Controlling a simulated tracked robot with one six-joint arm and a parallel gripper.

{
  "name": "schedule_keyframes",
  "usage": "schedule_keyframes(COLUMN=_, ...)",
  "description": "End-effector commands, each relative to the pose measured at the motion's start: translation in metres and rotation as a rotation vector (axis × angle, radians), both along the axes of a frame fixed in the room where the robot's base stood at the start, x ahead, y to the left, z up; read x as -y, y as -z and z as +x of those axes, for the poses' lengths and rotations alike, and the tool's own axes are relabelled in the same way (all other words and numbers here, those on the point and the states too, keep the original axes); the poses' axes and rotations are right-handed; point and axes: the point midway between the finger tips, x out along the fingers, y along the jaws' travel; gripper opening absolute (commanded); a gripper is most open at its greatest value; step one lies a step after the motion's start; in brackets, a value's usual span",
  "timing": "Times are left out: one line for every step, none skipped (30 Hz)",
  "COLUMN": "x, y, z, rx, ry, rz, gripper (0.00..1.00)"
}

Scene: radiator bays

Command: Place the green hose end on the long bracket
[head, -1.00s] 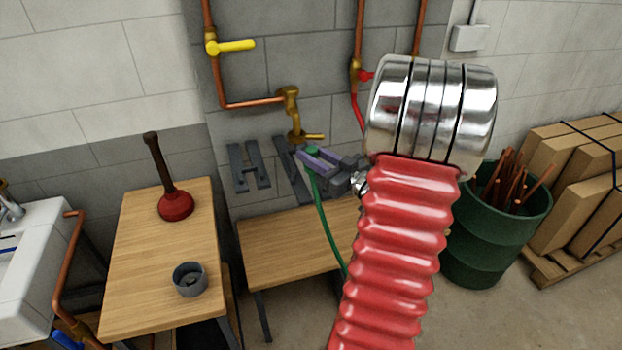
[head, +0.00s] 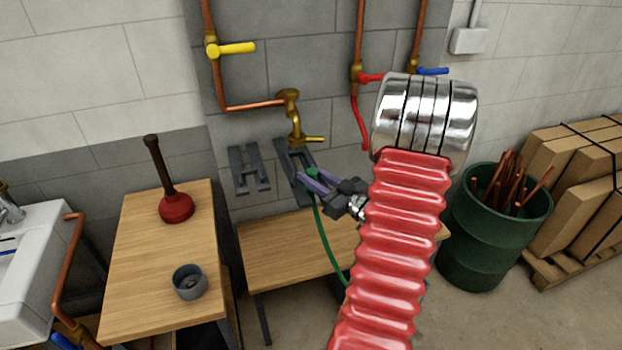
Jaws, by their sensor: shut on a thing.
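My gripper (head: 314,182), with purple fingers, is shut on the green hose end (head: 312,173). The green hose (head: 325,235) hangs down from it past the bench edge. The long bracket (head: 284,156) is the right one of two dark grey brackets on the wall. The gripper and hose end overlap its lower part in the picture; I cannot tell whether they touch it. The shorter bracket (head: 236,168) is to its left and is empty. My red ribbed arm with a shiny metal joint covers much of the right middle.
A low wooden bench (head: 285,250) stands below the brackets. A taller table (head: 150,250) at left bears a plunger (head: 175,207) and a grey cup (head: 190,282). A brass tap (head: 296,128) sits just above the long bracket. A green barrel (head: 495,230) stands at right.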

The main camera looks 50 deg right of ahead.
Motion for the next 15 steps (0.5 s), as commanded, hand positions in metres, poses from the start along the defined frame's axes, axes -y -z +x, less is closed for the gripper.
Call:
schedule_keyframes(x=0.0002, y=0.0023, z=0.0000, rx=0.001, ry=0.000, rz=0.000, gripper=0.00)
schedule_keyframes(x=0.0002, y=0.0030, z=0.0000, rx=0.001, ry=0.000, rz=0.000, gripper=0.00)
schedule_keyframes(x=0.0002, y=0.0034, z=0.0000, rx=0.002, ry=0.000, rz=-0.001, gripper=0.00)
schedule_keyframes(x=0.0003, y=0.0034, z=0.0000, rx=0.002, ry=0.001, rz=-0.001, gripper=0.00)
schedule_keyframes(x=0.0003, y=0.0033, z=0.0000, rx=0.002, ry=0.001, rz=-0.001, gripper=0.00)
schedule_keyframes(x=0.0003, y=0.0032, z=0.0000, rx=0.002, ry=0.001, rz=-0.001, gripper=0.00)
schedule_keyframes(x=0.0003, y=0.0032, z=-0.0001, rx=0.002, ry=0.001, rz=-0.001, gripper=0.00)
schedule_keyframes(x=0.0003, y=0.0031, z=-0.0001, rx=0.002, ry=0.001, rz=-0.001, gripper=0.00)
schedule_keyframes(x=0.0003, y=0.0031, z=-0.0001, rx=0.002, ry=0.001, rz=-0.001, gripper=0.00)
schedule_keyframes(x=0.0003, y=0.0033, z=-0.0001, rx=0.002, ry=0.001, rz=-0.001, gripper=0.00)
schedule_keyframes(x=0.0003, y=0.0037, z=-0.0001, rx=0.001, ry=0.001, rz=-0.001, gripper=0.00)
schedule_keyframes(x=0.0004, y=0.0047, z=-0.0001, rx=0.001, ry=0.001, rz=-0.001, gripper=0.00)
schedule_keyframes(x=0.0004, y=0.0055, z=-0.0001, rx=0.001, ry=0.001, rz=-0.001, gripper=0.00)
schedule_keyframes(x=0.0003, y=0.0060, z=-0.0001, rx=0.001, ry=0.001, rz=-0.001, gripper=0.27)
schedule_keyframes(x=0.0003, y=0.0057, z=-0.0001, rx=0.001, ry=0.001, rz=-0.001, gripper=0.29)
